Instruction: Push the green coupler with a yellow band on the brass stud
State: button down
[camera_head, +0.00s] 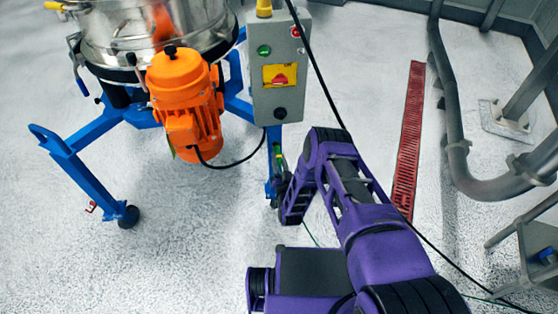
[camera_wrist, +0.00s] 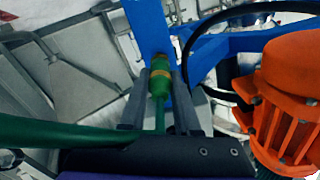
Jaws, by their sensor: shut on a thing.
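The green coupler (camera_wrist: 160,82) with its yellow band is between the two fingers of my gripper (camera_wrist: 162,95) in the wrist view. It points away along the fingers, towards the blue frame leg (camera_wrist: 150,25). In the head view my gripper (camera_head: 283,183) is beside the blue leg under the grey control box, and a bit of green (camera_head: 279,156) shows there. The stud is not clear in that view.
The orange motor (camera_head: 184,100) is left of my gripper in the head view and close on the right in the wrist view (camera_wrist: 290,95). The grey control box (camera_head: 280,65) hangs above. A green hose (camera_wrist: 50,132) runs left. Open floor lies front left.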

jog(key=shift+w+a, duration=0.1)
jog(key=shift+w, duration=0.3)
jog(key=c, duration=0.5)
grip_release()
jog(key=shift+c, duration=0.2)
